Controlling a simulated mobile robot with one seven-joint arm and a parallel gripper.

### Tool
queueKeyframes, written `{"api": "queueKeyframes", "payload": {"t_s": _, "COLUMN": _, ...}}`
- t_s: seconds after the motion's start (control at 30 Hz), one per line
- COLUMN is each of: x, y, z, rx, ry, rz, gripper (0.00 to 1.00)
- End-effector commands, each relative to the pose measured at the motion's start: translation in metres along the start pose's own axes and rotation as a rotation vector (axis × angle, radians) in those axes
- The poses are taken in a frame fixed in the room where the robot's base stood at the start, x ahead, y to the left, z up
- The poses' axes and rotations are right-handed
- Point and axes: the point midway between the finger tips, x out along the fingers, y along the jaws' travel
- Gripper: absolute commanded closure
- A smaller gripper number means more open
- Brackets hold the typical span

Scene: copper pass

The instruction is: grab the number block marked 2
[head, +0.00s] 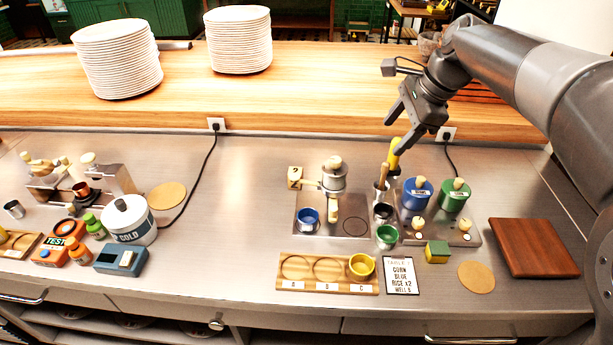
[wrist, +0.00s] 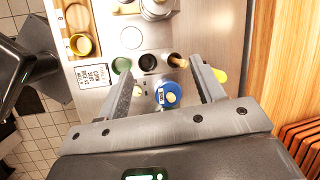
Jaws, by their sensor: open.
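A small tan wooden block (head: 295,178) with a dark mark that looks like a 2 stands on the steel counter in the head view. It is just left of a grey device with a wooden knob (head: 333,177). I do not make the block out in the wrist view. My gripper (head: 397,130) is open and empty, raised over the back of the counter, to the right of the block and well apart from it. In the wrist view its fingers (wrist: 160,72) spread above the blue canister (wrist: 167,94).
Blue (head: 417,195) and green (head: 454,195) canisters stand right of the block, beside a yellow-handled tool (head: 393,155). A wooden tray (head: 318,288) holds a yellow cup. Plate stacks (head: 117,60) stand on the raised shelf.

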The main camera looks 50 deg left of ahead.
Motion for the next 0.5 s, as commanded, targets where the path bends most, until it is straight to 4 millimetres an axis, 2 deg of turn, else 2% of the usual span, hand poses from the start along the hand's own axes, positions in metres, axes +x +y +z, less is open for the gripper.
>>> {"api": "queueKeyframes", "payload": {"t_s": 0.03, "x": 0.020, "y": -0.016, "z": 0.017, "rx": 0.022, "ry": -0.033, "rz": 0.020, "gripper": 0.38}}
{"api": "queueKeyframes", "payload": {"t_s": 0.2, "x": 0.080, "y": -0.055, "z": 0.067, "rx": 0.129, "ry": -0.111, "rz": 0.091, "gripper": 0.38}}
{"api": "queueKeyframes", "payload": {"t_s": 0.3, "x": 0.115, "y": -0.073, "z": 0.082, "rx": 0.186, "ry": -0.116, "rz": 0.124, "gripper": 0.38}}
{"api": "queueKeyframes", "payload": {"t_s": 0.5, "x": 0.174, "y": -0.097, "z": 0.093, "rx": 0.267, "ry": -0.075, "rz": 0.160, "gripper": 0.38}}
